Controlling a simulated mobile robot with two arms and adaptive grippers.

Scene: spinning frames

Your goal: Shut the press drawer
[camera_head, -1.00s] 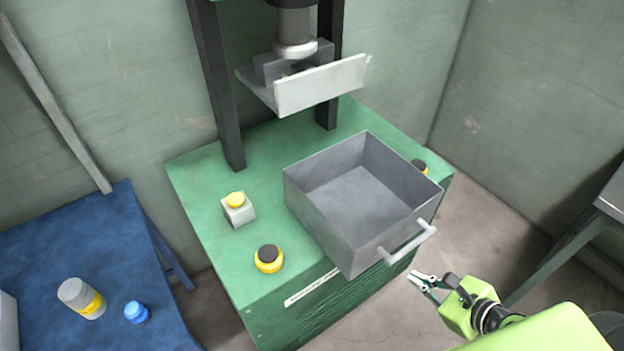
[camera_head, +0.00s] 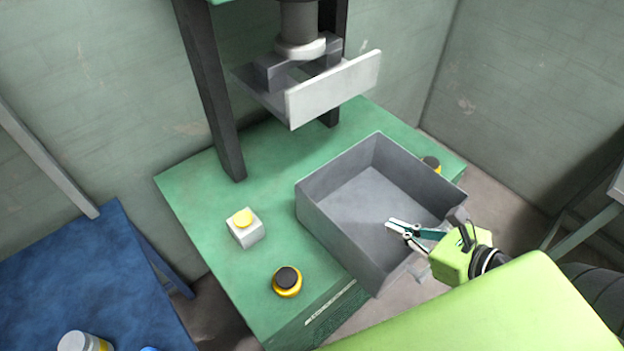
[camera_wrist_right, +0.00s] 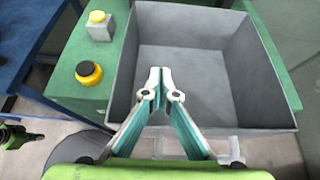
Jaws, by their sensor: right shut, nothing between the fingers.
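The press drawer (camera_head: 335,225) is a grey open-topped box pulled out over the front of the green press table; it looks empty. Its front handle (camera_head: 424,272) is mostly hidden behind my right gripper in the head view. My right gripper (camera_head: 391,228) is shut and empty, its fingertips over the drawer's front wall. In the right wrist view the drawer (camera_wrist_right: 190,62) lies ahead, and the shut fingertips (camera_wrist_right: 160,72) overlap its inside. I cannot tell whether the gripper touches the drawer.
The press head with a pale plate (camera_head: 335,88) hangs above the green table (camera_head: 200,180). A yellow button box (camera_head: 244,228) and a black-and-yellow button (camera_head: 287,281) stand left of the drawer. A blue table (camera_head: 85,270) is at the left. Walls close off the back.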

